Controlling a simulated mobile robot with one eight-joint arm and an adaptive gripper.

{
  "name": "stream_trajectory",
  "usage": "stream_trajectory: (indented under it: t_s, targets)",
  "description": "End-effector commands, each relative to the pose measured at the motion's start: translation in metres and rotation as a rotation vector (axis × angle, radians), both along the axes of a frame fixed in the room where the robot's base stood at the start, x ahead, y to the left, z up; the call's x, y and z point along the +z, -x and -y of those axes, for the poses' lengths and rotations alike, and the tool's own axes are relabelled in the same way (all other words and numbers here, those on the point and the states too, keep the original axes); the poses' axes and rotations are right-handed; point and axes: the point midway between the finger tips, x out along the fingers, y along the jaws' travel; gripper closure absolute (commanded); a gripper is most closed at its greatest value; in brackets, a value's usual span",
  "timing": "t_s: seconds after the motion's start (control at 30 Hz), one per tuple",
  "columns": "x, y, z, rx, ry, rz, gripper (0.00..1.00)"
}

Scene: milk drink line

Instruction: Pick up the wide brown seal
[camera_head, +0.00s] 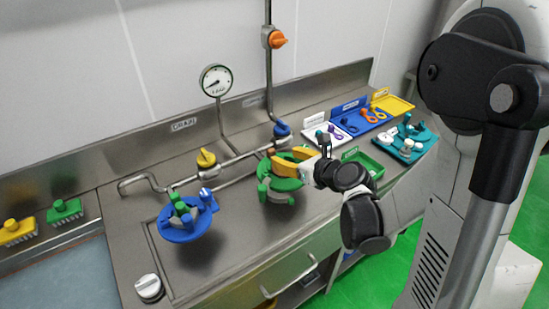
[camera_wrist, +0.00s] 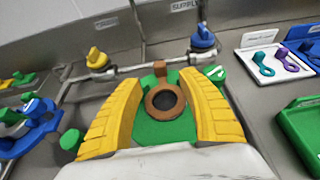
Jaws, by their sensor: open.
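The brown seal (camera_wrist: 165,85), a ring with a tab, lies on the green round fixture (camera_wrist: 150,135) in the wrist view. Its tab points away from me. My gripper (camera_wrist: 162,77) is open, with one yellow finger on each side of the seal and gaps between. I cannot tell how far the fingers are above the fixture. In the head view my gripper (camera_head: 288,160) is over the green fixture (camera_head: 276,194); only a small brown bit shows beside the fingers, and the rest of the seal is hidden.
A blue fixture (camera_head: 180,234) stands to the left. Pipes with a yellow valve (camera_head: 206,158) and a blue valve (camera_head: 282,129) run behind. A green tray (camera_head: 362,162), a white tray (camera_head: 320,137) and a teal tray (camera_head: 404,140) with parts stand to the right.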

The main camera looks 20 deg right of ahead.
Motion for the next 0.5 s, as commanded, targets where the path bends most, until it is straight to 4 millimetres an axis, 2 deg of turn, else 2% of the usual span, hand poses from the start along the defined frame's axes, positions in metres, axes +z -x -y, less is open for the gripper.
stream_trajectory:
  t_s: [0.1, 0.33, 0.5]
  targets:
    - [-0.010, -0.019, -0.006, 0.003, 0.001, 0.000, 0.53]
    - [-0.018, -0.038, -0.012, 0.002, 0.002, 0.001, 0.53]
    - [-0.029, -0.062, -0.021, 0.003, 0.003, 0.001, 0.53]
